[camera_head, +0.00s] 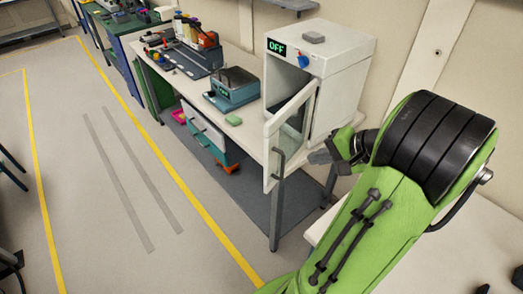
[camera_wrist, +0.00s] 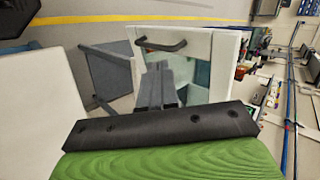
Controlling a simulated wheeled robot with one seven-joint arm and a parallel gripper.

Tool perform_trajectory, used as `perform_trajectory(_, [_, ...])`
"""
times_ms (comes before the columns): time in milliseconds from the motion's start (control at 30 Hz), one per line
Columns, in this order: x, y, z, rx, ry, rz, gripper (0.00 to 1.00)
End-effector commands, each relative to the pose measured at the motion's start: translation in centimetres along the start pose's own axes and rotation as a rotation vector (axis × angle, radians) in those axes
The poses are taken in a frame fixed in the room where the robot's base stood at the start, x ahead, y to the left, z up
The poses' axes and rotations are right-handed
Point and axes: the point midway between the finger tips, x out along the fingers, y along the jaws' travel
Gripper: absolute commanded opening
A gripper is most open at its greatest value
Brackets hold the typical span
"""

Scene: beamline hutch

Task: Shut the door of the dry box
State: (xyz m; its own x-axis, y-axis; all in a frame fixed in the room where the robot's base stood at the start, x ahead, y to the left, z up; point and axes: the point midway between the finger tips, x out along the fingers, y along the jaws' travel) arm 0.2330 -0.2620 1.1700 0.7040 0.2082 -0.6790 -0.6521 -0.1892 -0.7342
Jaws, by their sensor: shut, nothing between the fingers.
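The dry box (camera_head: 340,75) is a white cabinet on the bench with a display reading OFF and a blue knob. Its framed glass door (camera_head: 300,112) stands open, swung out past the bench's front edge, with a dark bar handle. In the wrist view the door (camera_wrist: 200,38) fills the middle, with its handle (camera_wrist: 161,45) near the top. My gripper (camera_head: 320,157) is shut and empty, just right of the door in the head view. In the wrist view its fingers (camera_wrist: 160,75) overlap the door; I cannot tell whether they touch it.
A grey block (camera_head: 313,37) lies on top of the dry box. A blue-grey device (camera_head: 232,88) and a green block (camera_head: 233,120) are on the bench (camera_head: 255,137) to the left. Drawers (camera_head: 208,135) stand below. The floor (camera_head: 120,170) in front is clear.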

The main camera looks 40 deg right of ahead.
Motion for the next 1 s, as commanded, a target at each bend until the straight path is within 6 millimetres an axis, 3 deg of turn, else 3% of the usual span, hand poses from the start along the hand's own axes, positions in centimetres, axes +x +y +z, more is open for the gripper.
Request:
perform_trajectory(167, [2.5, 0.2, 0.1, -0.001, -0.006, -0.003, 0.00])
perform_trajectory(533, [10.7, 0.1, 0.2, -0.004, -0.008, 0.000, 0.00])
perform_trajectory(733, [12.5, -2.3, 0.1, -0.005, -0.004, 0.000, 0.00])
perform_trajectory(1000, [13.0, -2.7, 0.1, -0.002, -0.001, 0.001, 0.00])
